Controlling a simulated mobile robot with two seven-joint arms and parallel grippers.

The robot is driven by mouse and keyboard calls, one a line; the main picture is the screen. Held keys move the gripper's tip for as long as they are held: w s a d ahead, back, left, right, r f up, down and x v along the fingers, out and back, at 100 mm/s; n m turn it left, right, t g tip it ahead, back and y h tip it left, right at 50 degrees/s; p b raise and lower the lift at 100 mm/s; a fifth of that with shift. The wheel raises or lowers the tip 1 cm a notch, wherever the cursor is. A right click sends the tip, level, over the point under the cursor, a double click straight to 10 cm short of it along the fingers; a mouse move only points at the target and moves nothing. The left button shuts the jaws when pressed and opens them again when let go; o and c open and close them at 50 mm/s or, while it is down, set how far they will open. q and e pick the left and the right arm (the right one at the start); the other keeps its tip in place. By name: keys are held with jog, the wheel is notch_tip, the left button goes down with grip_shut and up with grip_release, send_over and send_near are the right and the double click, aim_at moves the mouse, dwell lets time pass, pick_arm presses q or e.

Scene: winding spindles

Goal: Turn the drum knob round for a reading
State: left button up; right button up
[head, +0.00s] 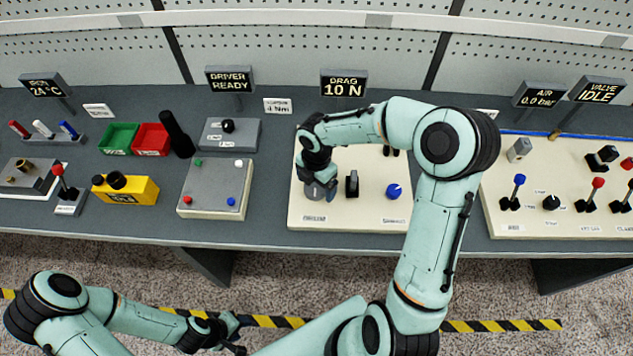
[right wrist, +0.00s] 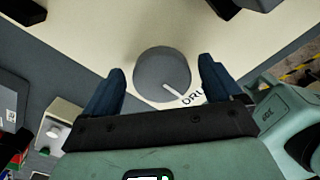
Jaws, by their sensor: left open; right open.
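The drum knob (right wrist: 160,72) is a grey round knob with a white pointer line, on a cream panel (head: 350,221). The label beside it is partly hidden and reads "DRU" in the right wrist view. My right gripper (right wrist: 160,88) is open, one blue finger on each side of the knob, with gaps visible. In the head view my right gripper (head: 319,192) is directly over the knob and mostly covers it. The display (head: 343,84) behind reads "DRAG 10 N". My left gripper (head: 233,333) is open and empty, low in front of the bench.
On the same panel stand a black switch (head: 352,183) and a blue knob (head: 394,191), close right of my right gripper. A grey box with coloured buttons (head: 213,190) is to the left. A panel with levers (head: 530,222) is to the right.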

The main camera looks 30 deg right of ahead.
jog(key=c, duration=1)
jog(key=shift+c, duration=0.2)
